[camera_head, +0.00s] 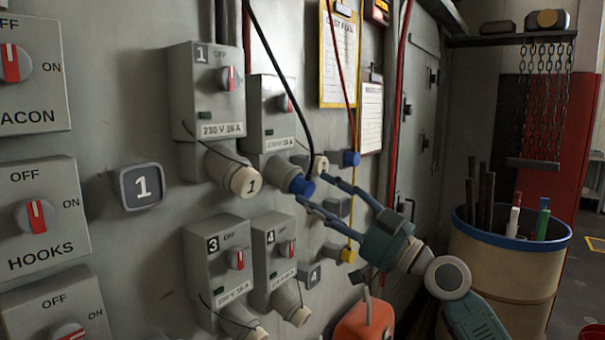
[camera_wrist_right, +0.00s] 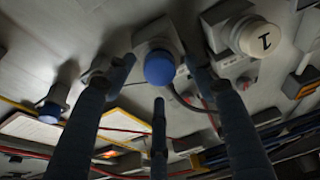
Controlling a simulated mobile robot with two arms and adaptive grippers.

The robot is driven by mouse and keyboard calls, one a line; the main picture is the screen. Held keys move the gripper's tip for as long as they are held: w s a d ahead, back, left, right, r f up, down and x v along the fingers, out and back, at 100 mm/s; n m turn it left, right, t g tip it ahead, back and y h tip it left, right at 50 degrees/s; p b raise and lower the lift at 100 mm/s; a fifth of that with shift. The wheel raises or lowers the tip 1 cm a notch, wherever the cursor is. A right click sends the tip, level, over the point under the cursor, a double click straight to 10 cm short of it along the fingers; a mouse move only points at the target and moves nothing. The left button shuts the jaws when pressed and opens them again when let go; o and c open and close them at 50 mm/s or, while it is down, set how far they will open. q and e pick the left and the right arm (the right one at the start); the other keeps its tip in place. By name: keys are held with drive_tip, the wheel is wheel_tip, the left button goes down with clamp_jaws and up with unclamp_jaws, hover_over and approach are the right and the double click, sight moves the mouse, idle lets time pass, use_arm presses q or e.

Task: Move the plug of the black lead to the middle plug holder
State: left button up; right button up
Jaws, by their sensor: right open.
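The black lead (camera_head: 283,75) hangs from the top and runs to a blue plug (camera_head: 301,186) in the socket of the upper second switch box. The plug also shows in the right wrist view (camera_wrist_right: 160,68), in the gap between my fingers. My right gripper (camera_head: 313,188) is open in front of the plug, its fingertips spread to either side. I cannot tell whether any finger touches it. A grey block (camera_head: 338,207), apparently the middle plug holder, sits between a blue plug (camera_head: 347,158) above and a yellow plug (camera_head: 345,255) below. My left gripper is out of view.
Box 1's socket has a cream cap (camera_head: 246,181) close left of the plug. Boxes 3 (camera_head: 214,260) and 4 (camera_head: 270,250) are below. A red lead (camera_head: 341,70) hangs to the right. An orange object (camera_head: 364,320) and a drum (camera_head: 500,265) stand lower right.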

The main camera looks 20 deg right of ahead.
sight(310, 192)
drive_tip(key=shift+x, duration=1.65)
drive_tip(key=shift+f, duration=0.15)
drive_tip(key=shift+b, duration=0.4)
drive_tip(key=shift+b, duration=0.45)
drive_tip(key=shift+c, duration=0.5)
